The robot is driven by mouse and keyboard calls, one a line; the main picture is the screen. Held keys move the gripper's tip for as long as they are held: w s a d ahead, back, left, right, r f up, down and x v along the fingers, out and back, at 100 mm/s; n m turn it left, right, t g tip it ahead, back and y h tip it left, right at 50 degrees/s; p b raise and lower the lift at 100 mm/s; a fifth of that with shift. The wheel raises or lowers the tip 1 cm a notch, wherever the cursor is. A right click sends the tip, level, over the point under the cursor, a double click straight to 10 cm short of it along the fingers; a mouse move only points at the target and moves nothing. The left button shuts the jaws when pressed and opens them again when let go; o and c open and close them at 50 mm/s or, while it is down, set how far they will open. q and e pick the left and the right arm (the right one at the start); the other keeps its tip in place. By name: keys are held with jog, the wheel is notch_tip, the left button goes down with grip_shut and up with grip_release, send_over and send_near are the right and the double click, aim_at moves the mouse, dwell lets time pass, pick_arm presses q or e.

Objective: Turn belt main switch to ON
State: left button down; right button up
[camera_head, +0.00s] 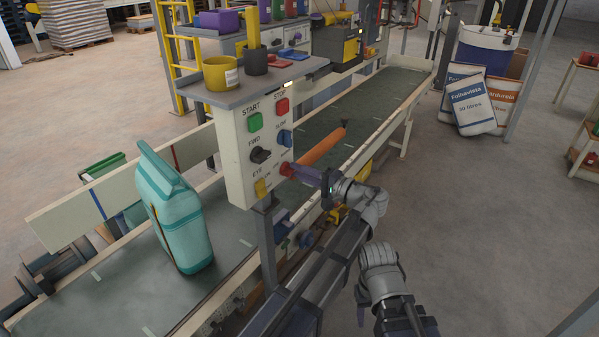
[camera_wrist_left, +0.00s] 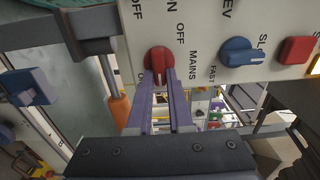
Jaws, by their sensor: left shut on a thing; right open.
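The red main switch knob (camera_head: 287,169) sits at the lower right of the pale control panel (camera_head: 233,159). In the left wrist view the red knob (camera_wrist_left: 158,62) is next to the words MAINS and OFF; another label beside it is partly hidden. My left gripper (camera_head: 303,174) reaches it from the right, and its purple fingers (camera_wrist_left: 159,88) are shut on the knob. I cannot tell for sure which label the knob points to.
The panel also carries a green START button (camera_head: 254,122), a red STOP button (camera_head: 282,105), a black FWD knob (camera_head: 260,155) and a blue knob (camera_head: 285,138). A teal jug (camera_head: 180,222) stands on the dark belt (camera_head: 110,289). Cups stand on the shelf above the panel.

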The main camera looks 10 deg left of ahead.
dwell(0.5)
pick_arm(q)
jog(key=c, duration=0.8)
grip_release()
pick_arm(e)
jog(key=shift+d, duration=0.1)
